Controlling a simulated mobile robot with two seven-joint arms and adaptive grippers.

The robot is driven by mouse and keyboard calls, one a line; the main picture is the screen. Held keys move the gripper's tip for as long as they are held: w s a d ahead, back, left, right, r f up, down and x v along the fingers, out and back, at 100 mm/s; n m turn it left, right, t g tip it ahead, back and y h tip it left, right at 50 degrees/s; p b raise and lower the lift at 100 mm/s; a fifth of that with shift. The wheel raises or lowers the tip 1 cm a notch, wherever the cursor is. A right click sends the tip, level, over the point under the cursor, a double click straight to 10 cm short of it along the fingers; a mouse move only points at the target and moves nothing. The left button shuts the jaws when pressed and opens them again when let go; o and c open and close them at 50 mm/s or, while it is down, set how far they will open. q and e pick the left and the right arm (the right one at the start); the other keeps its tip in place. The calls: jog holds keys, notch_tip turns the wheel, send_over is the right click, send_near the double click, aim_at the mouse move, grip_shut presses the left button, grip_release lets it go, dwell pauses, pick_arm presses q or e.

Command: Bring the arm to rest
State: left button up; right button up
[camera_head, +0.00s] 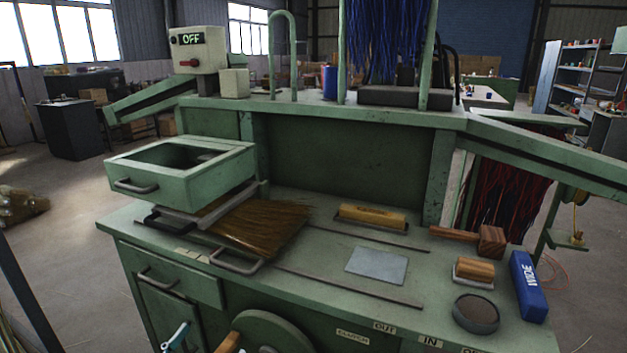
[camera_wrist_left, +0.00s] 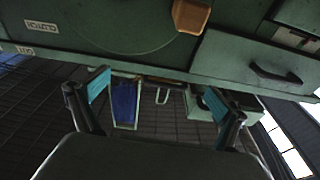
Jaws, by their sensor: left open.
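My left gripper (camera_wrist_left: 156,95) is open in the left wrist view, its two teal-padded fingers wide apart with nothing between them. In the head view only a small teal and metal part of it (camera_head: 178,337) shows at the lower edge, in front of the green bench's (camera_head: 290,225) lower cabinet. A wooden handle (camera_head: 229,343) and a green wheel (camera_head: 268,330) are to its right; the handle also shows in the wrist view (camera_wrist_left: 191,15). The rest of my left arm is hidden. My right gripper is in neither view.
On the bench lie a bristle bundle (camera_head: 262,228), a metal plate (camera_head: 377,265), a wooden mallet (camera_head: 480,238), brushes, a round tin (camera_head: 476,312) and a blue box (camera_head: 528,285). An open drawer (camera_head: 180,185) juts out at left. Floor (camera_head: 60,220) left of the bench is mostly clear.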

pick_arm(q)
jog(key=s+d+f+g+y+p, duration=0.1)
jog(key=s+f+g, duration=0.3)
jog(key=s+f, duration=0.5)
jog(key=s+d+f+g+y+p, duration=0.2)
jog(key=s+f, duration=0.6)
jog(key=s, duration=0.5)
jog(key=d+g+y, duration=0.1)
jog(key=g, duration=0.1)
jog(key=shift+d+f+g, duration=0.4)
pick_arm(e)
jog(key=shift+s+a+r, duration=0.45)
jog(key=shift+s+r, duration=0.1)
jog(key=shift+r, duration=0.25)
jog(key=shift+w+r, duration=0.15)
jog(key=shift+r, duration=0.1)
